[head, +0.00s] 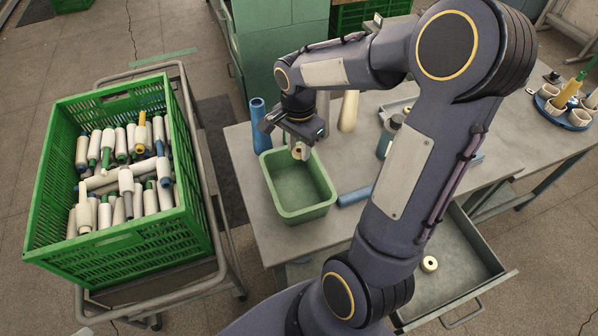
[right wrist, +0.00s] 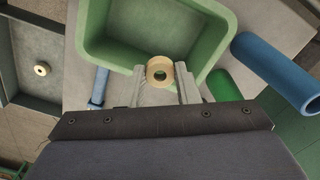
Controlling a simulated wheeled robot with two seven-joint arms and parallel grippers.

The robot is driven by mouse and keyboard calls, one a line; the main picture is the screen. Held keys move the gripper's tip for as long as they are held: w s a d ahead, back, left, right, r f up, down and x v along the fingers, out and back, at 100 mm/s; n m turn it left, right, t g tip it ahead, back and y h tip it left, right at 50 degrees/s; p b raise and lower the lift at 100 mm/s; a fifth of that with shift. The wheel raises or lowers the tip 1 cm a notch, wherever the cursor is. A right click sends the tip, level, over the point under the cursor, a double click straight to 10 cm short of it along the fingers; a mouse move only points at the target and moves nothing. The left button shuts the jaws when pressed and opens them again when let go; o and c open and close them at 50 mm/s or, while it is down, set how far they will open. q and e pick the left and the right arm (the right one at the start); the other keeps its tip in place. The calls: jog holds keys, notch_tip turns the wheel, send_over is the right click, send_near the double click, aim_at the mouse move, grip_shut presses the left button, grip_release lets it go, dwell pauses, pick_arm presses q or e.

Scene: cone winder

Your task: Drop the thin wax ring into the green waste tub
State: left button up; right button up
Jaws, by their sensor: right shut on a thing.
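My right gripper (head: 299,148) is shut on a cream wax ring (head: 301,153) and holds it over the far part of the green waste tub (head: 305,213). In the right wrist view the ring (right wrist: 160,71) sits between the two fingertips, its hole showing, with the tub (right wrist: 208,40) behind it. The tub stands on the grey table, and the part of its inside that shows looks empty. My left gripper is not in view.
A second cream ring (head: 429,264) lies in the open drawer (head: 462,285) under the table. A blue cone (head: 258,118) stands beside the tub, and a blue tube (head: 354,196) lies at its right. A green crate (head: 120,243) of cones stands on a cart at the left.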

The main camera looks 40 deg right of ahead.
jog(key=shift+f, duration=0.2)
jog(key=shift+s+f+b, duration=0.1)
jog(key=shift+f+b, duration=0.15)
jog(key=shift+b, duration=0.15)
notch_tip(320, 180, down, 5)
jog(key=b, duration=0.3)
jog(key=shift+b, duration=0.35)
jog(key=o, duration=1)
jog(key=shift+r, duration=0.1)
notch_tip(320, 180, up, 8)
jog(key=shift+a+f, duration=0.1)
jog(key=shift+f, duration=0.05)
